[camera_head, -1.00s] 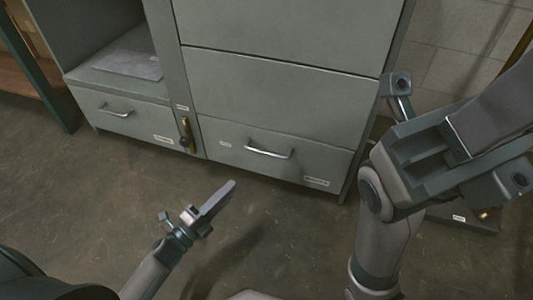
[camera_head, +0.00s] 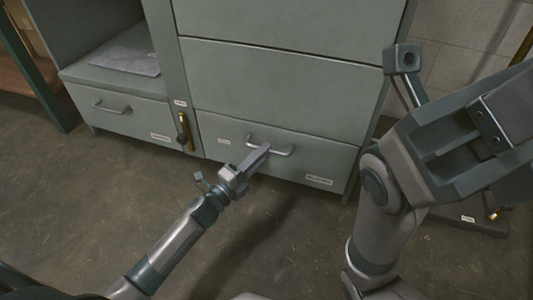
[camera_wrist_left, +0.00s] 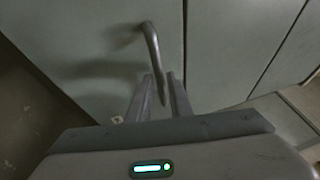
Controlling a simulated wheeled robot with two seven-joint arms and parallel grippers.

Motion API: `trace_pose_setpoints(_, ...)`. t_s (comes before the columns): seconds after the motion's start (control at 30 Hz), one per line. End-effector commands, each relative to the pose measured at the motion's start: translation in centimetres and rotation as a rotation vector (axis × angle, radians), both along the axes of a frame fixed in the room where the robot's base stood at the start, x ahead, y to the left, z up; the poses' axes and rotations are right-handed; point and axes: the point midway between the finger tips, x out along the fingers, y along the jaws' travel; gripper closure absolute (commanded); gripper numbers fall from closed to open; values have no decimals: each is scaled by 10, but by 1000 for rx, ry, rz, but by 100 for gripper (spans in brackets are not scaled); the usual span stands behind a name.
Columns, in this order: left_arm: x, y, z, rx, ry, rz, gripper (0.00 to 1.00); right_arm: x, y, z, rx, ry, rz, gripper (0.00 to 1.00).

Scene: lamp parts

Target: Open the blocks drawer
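The drawer (camera_head: 230,155) is the low grey-green front at the cabinet's lower right, fully shut. It bears a small label (camera_head: 318,180), whose print is too small to read surely. Its metal bar handle (camera_head: 284,153) also shows in the left wrist view (camera_wrist_left: 152,45). My left gripper (camera_head: 262,152) is at the handle's left part. In the left wrist view its two fingers (camera_wrist_left: 160,88) stand on either side of the bar, with a gap visible, so it looks open around the handle. My right gripper (camera_head: 490,125) is raised close to the head camera; its fingertips are out of frame.
A second low drawer (camera_head: 120,115) with a handle is shut at the left, beneath an open shelf with a flat grey sheet (camera_head: 128,60). A brass-coloured fitting (camera_head: 184,130) sits on the post between the drawers. The floor (camera_head: 100,200) before the cabinet is clear.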

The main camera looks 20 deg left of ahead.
Motion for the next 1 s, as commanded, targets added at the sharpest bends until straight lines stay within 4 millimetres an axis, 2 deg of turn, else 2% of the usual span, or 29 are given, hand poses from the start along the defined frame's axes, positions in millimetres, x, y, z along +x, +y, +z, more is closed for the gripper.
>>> trace_pose_setpoints(0.2,16,-7,2,0,1,0,82,-2,0,-2,-2,-9,2,69)
trace_pose_setpoints(0.57,19,-9,4,0,1,0,82,-2,1,-2,-5,-7,3,69)
trace_pose_setpoints(0.67,19,-8,4,0,1,0,100,-2,1,-2,-5,-9,3,69)
trace_pose_setpoints(1.0,17,-8,4,0,2,1,100,-2,1,-2,-7,-9,2,69)
